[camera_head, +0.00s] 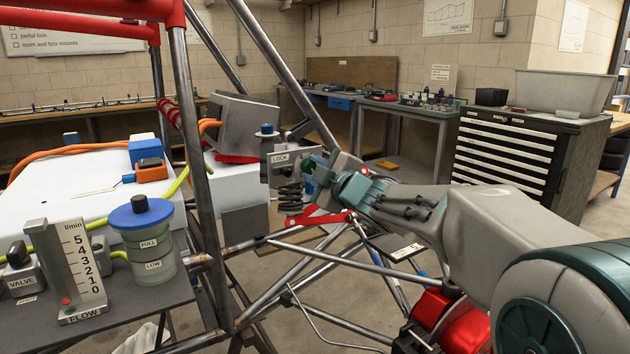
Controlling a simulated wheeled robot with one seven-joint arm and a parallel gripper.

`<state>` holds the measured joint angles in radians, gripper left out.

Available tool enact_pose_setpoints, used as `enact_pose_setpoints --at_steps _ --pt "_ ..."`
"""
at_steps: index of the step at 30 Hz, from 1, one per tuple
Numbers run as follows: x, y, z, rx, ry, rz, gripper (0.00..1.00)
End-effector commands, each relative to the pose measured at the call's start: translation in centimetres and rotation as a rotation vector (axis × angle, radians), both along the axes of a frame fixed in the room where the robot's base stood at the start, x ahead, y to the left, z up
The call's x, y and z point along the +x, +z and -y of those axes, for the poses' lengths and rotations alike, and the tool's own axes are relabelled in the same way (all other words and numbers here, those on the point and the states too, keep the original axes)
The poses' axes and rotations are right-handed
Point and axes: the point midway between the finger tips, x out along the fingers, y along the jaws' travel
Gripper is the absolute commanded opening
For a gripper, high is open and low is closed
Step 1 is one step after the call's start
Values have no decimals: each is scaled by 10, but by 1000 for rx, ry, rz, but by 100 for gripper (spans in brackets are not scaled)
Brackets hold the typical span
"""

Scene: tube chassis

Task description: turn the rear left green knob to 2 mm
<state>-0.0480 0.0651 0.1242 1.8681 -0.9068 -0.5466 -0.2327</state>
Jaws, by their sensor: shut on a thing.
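My gripper (314,168) reaches in from the right, in the middle of the view, to the shock absorber unit on the tube chassis (207,200). A bit of the green knob (308,165) shows between its fingers, and the fingers are shut on it. Most of the knob is hidden by the fingers, and no mark in mm on it can be read. A plate marked LOCK (280,159) is just left of the knob. A dark coil spring (290,196) hangs below it.
Chassis tubes and a red link (318,217) run close around my gripper. A blue-lidded reservoir (144,240) and a flow gauge (72,265) stand on a shelf at the left. A drawer cabinet (527,155) and benches stand behind.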

Motion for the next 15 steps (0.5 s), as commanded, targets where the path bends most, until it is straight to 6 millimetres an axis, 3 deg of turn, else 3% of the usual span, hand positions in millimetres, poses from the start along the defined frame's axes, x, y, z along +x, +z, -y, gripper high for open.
enact_pose_setpoints --at_steps 15 --pt "0 -3 0 -407 1 275 4"
